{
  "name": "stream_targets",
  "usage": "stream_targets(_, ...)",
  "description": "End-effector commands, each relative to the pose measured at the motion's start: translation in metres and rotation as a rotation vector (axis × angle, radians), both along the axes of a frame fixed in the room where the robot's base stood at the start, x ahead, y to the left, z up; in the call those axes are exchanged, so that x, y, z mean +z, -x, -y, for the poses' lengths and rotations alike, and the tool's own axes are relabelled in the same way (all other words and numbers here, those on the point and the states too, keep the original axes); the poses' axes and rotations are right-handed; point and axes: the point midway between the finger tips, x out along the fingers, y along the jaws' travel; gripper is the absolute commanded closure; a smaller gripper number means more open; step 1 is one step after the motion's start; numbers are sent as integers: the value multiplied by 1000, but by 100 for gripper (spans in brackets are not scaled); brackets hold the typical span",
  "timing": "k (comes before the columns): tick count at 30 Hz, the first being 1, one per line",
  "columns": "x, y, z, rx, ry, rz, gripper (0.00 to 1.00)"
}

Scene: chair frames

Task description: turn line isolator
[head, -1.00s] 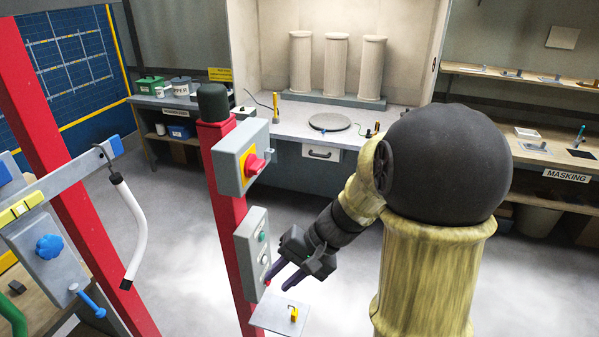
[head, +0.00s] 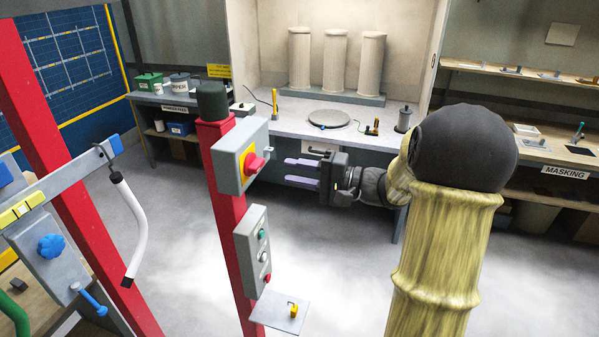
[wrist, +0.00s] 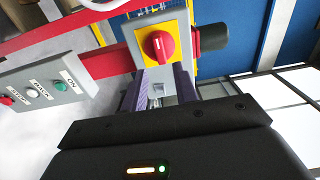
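The line isolator is a grey box (head: 229,160) with a yellow plate and a red rotary knob (head: 256,163), fixed high on a red post (head: 226,215). In the wrist view the red knob (wrist: 158,46) sits beyond my fingertips, with its white mark near upright and slightly tilted. My gripper (head: 287,172) is to the right of the knob in the head view, its two purple fingers pointing left at it. The fingers are apart with nothing between them, and a gap separates them from the knob. In the wrist view my gripper (wrist: 160,80) also shows open.
A grey push-button box (head: 253,250) is on the post below the isolator. A small plate with a yellow padlock (head: 292,310) is lower still. A white-sleeved hook (head: 127,230) hangs at left. A workbench (head: 290,115) stands behind; the floor at right is clear.

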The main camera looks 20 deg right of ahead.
Motion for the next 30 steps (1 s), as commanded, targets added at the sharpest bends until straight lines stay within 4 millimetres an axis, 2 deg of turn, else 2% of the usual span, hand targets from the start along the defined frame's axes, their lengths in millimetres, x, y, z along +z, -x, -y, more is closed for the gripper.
stream_targets(13,2,-27,-41,5,0,-3,71)
stream_targets(15,-3,-32,-47,6,1,0,71)
stream_targets(24,-1,-44,-63,2,2,-1,71)
stream_targets(28,0,-44,-62,2,1,-2,96)
stream_targets(30,0,-44,-62,2,1,-2,98)
